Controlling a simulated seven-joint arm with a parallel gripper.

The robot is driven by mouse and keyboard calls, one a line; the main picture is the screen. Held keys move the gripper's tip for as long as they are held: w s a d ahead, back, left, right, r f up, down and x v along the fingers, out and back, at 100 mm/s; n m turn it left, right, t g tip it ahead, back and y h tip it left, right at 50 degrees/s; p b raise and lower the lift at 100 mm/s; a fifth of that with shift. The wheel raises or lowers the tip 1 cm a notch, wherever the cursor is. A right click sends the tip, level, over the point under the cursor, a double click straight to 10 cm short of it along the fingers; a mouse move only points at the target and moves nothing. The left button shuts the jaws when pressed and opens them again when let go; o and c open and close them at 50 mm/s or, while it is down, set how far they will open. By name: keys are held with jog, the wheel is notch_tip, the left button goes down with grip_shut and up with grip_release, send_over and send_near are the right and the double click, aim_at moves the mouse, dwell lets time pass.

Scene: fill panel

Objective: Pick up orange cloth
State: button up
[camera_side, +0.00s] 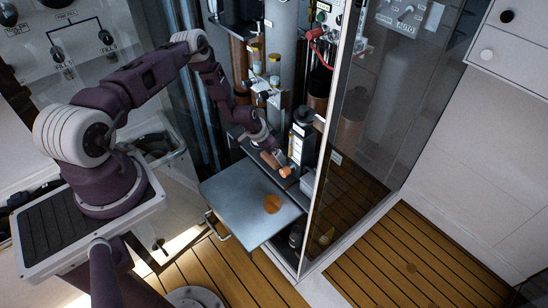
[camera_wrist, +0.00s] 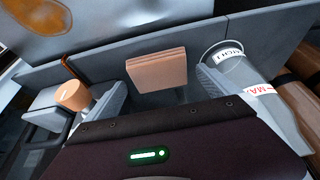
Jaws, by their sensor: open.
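The orange cloth (camera_wrist: 157,72) shows in the wrist view as a folded, layered peach-orange block standing upright in a dark recess. In the side view the cloth (camera_side: 269,160) is small, at the cabinet edge just behind the grey panel. My gripper (camera_side: 264,147) is directly at the cloth, pointing down into the cabinet. In the wrist view my gripper (camera_wrist: 162,88) is open, with grey fingers at left and right and the cloth in the gap between them. I cannot tell whether either finger touches the cloth.
An orange-capped cylinder (camera_wrist: 73,95) stands close beside the cloth; its cap (camera_side: 285,171) shows at its right in the side view. The flat grey panel (camera_side: 230,195) carries an orange patch (camera_side: 272,203). A dark-topped bottle (camera_side: 303,122) and glass door (camera_side: 370,120) limit the right side.

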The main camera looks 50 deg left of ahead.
aim_at(272, 156)
jog(key=shift+w+f, duration=0.2)
jog(key=shift+f, duration=0.5)
jog(key=shift+c, duration=0.4)
jog(key=c, duration=1.2)
jog(key=shift+r, duration=0.1)
jog(key=r, duration=0.7)
jog(key=shift+s+r, duration=0.15)
jog(key=shift+s, duration=0.05)
jog(key=s, duration=1.9)
jog(key=shift+s+f, duration=0.2)
jog(key=shift+s, duration=0.15)
